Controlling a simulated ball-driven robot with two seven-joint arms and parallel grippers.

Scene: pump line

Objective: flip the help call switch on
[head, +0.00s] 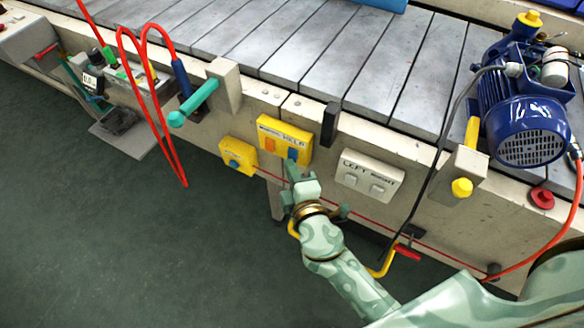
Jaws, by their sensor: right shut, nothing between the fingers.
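A yellow switch box (298,137) is on the conveyor's side, with small lettering that is hard to read; the right-hand word looks like HELP. It carries an orange switch (270,146) on the left and a blue switch (292,154) on the right. My right gripper (291,167) is shut and empty, its fingertips just below the blue switch. I cannot tell whether they touch it. The fingers partly cover the box's lower edge, and the switch's position is not clear. My left gripper is not in view.
A second yellow box (245,153) with a blue knob is at the left. A teal lever (198,98) and a yellow hook (383,268) stick out. A blue pump (525,115) stands on the conveyor.

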